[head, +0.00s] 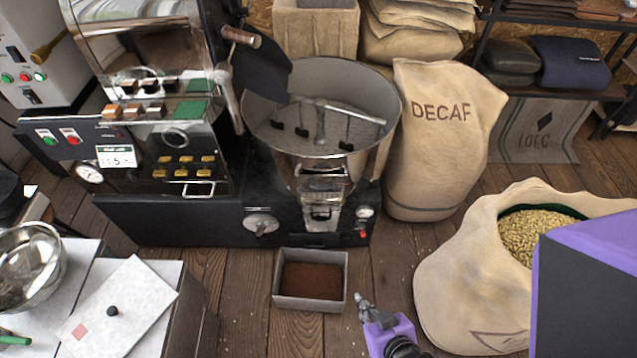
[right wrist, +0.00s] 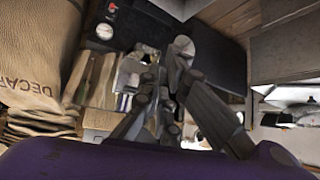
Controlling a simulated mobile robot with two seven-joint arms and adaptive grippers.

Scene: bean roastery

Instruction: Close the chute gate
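The roaster's metal discharge chute (head: 322,190) is under the round cooling bin (head: 330,75). A shiny gate plate (head: 320,213) shows at its lower front; I cannot tell how far open it stands. The chute also shows, partly behind the fingers, in the right wrist view (right wrist: 130,72). My right gripper (head: 362,302) is low in front of the roaster, right of the tray and apart from the chute. Its fingers (right wrist: 164,68) look drawn together with nothing between them. My left gripper is in neither view.
A grey tray (head: 310,299) of brown grounds sits on the floor below the chute. A round metal knob (head: 260,223) is left of the chute. An open bean sack (head: 470,270) and a DECAF sack (head: 425,165) stand to the right. A white-topped bench (head: 150,290) is at left.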

